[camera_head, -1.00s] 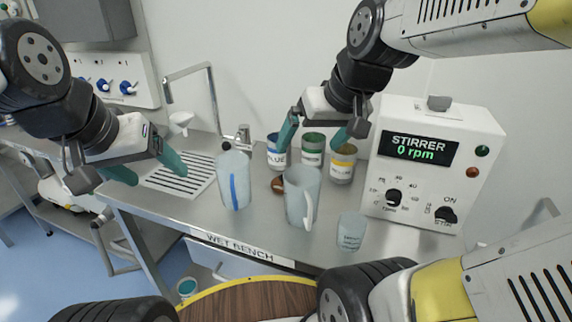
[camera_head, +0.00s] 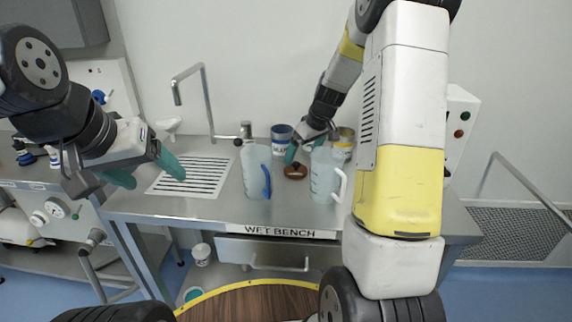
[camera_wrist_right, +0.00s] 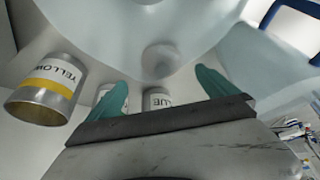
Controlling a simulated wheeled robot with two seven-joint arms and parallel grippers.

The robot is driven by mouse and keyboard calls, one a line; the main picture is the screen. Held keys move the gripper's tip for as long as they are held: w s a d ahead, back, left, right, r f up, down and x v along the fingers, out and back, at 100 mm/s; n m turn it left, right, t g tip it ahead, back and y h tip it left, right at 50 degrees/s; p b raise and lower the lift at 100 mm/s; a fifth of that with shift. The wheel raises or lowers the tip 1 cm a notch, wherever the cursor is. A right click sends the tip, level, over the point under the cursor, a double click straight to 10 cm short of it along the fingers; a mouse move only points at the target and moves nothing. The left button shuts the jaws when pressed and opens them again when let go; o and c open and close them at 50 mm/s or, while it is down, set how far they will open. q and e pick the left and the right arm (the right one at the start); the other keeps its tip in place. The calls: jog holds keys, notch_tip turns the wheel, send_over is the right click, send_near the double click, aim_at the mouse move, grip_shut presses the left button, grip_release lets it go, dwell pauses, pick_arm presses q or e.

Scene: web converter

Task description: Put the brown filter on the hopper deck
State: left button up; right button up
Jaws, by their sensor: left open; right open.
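A small brown round piece (camera_head: 295,171), which looks like the brown filter, lies on the wet bench between two clear jugs. I cannot make it out in the right wrist view. My right gripper (camera_head: 311,146) is open and empty, just above and behind the brown piece and close to the right jug. Its green fingers also show in the right wrist view (camera_wrist_right: 161,88). My left gripper (camera_head: 146,169) is open and empty, in front of the drain grid at the left. I cannot identify the hopper deck in these frames.
The left jug (camera_head: 257,171) and right jug (camera_head: 325,176) flank the brown piece. A blue-labelled can (camera_head: 281,134) and a yellow-labelled can (camera_wrist_right: 47,91) stand behind. A tap (camera_head: 205,95) rises by the drain grid (camera_head: 192,176). My right arm hides most of the stirrer.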

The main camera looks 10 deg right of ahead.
aim_at(298, 164)
jog(key=x, duration=0.6)
jog(key=shift+s+a+f, duration=0.1)
jog(key=shift+s+f, duration=0.05)
jog(key=shift+f, duration=0.25)
jog(key=shift+r, duration=0.1)
jog(key=c, duration=1.6)
